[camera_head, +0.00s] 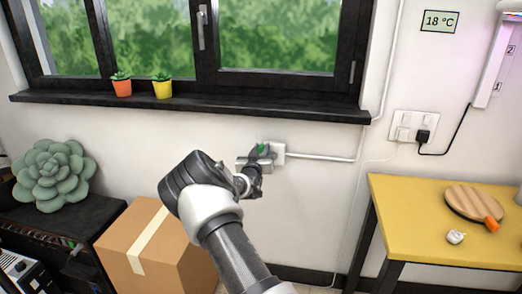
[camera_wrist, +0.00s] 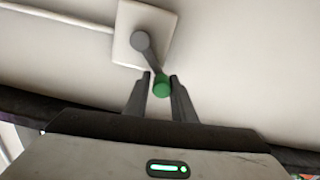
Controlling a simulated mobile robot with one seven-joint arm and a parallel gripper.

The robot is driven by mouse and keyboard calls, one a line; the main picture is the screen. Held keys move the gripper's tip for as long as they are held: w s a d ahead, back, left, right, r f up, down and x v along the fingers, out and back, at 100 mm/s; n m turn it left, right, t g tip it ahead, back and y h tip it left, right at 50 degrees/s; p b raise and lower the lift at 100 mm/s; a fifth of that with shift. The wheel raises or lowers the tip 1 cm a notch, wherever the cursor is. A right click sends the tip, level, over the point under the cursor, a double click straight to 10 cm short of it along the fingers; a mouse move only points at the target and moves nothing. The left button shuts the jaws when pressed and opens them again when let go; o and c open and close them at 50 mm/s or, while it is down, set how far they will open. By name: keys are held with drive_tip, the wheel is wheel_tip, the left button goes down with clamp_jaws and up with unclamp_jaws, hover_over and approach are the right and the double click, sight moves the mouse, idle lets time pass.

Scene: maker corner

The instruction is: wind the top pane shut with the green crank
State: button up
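The crank's green knob (camera_wrist: 161,87) lies between the two fingertips of my gripper (camera_wrist: 161,80) in the wrist view. The fingers are close together, one on each side of the knob, and look shut on it. The crank's grey arm (camera_wrist: 152,62) runs up and left from the knob to a round grey hub (camera_wrist: 140,41) on a white wall box (camera_wrist: 125,18). In the head view the knob (camera_head: 262,148) shows as a small green patch at my gripper (camera_head: 259,153). The top pane cannot be made out; only lower window panes (camera_head: 280,35) show.
A white conduit (camera_head: 320,157) runs right from the box. The dark sill (camera_head: 200,106) above holds an orange pot (camera_head: 122,88) and a yellow pot (camera_head: 162,90). A cardboard box (camera_head: 150,248) stands below left, a yellow table (camera_head: 425,220) at right. Wall between is clear.

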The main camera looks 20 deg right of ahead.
drive_tip(key=shift+a, duration=0.1)
clamp_jaws()
drive_tip(key=shift+w+a+f+n, duration=0.1)
drive_tip(key=shift+a+f+n, duration=0.1)
drive_tip(key=shift+a+n, duration=0.1)
